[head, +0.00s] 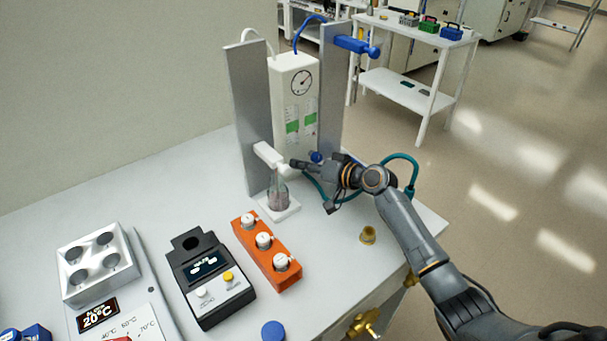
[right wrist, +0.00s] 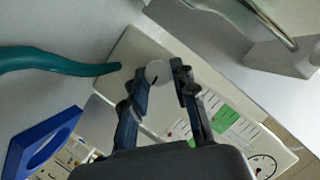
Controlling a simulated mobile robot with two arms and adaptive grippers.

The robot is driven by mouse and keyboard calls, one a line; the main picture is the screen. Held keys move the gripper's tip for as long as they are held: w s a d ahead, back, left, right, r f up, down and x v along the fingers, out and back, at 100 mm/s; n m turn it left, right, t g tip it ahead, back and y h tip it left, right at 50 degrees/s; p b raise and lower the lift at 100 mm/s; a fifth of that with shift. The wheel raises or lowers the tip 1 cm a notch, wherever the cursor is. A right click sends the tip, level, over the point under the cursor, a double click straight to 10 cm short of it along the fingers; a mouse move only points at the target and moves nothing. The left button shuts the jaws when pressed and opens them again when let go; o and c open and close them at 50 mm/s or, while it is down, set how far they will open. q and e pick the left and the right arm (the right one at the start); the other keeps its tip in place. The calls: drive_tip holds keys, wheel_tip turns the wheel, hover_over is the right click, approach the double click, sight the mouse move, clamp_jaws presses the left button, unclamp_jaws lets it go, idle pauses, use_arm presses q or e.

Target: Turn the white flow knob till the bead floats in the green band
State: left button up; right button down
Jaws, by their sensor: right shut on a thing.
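The white flow panel (head: 294,77) stands between two grey uprights at the back of the bench. It has a round gauge and two green bands (head: 293,127); a green band (right wrist: 226,117) also shows in the right wrist view. The white flow knob (right wrist: 157,72) sits between my right fingertips in the right wrist view, with a dark mark on its face. My right gripper (head: 300,164) is shut on it at the panel's lower front. The knob is hard to make out in the head view. The bead is too small to tell. My left gripper is out of view.
A flask (head: 279,190) on a white stand is close to my right gripper. An orange rack (head: 265,252) with white-capped vials, a black meter (head: 208,282) and a brass-coloured cup (head: 368,235) stand nearer. A teal hose (right wrist: 55,62) runs close to the knob.

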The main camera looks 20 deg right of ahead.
drive_tip(key=shift+m+y+b, duration=0.3)
drive_tip(key=shift+m+b, duration=0.2)
drive_tip(key=shift+b, duration=0.1)
drive_tip(key=c, duration=1.1)
unclamp_jaws()
drive_tip(key=shift+w, duration=0.1)
drive_tip(key=shift+o, duration=0.2)
drive_tip(key=v, duration=1.2)
drive_tip(key=shift+d+f, duration=0.15)
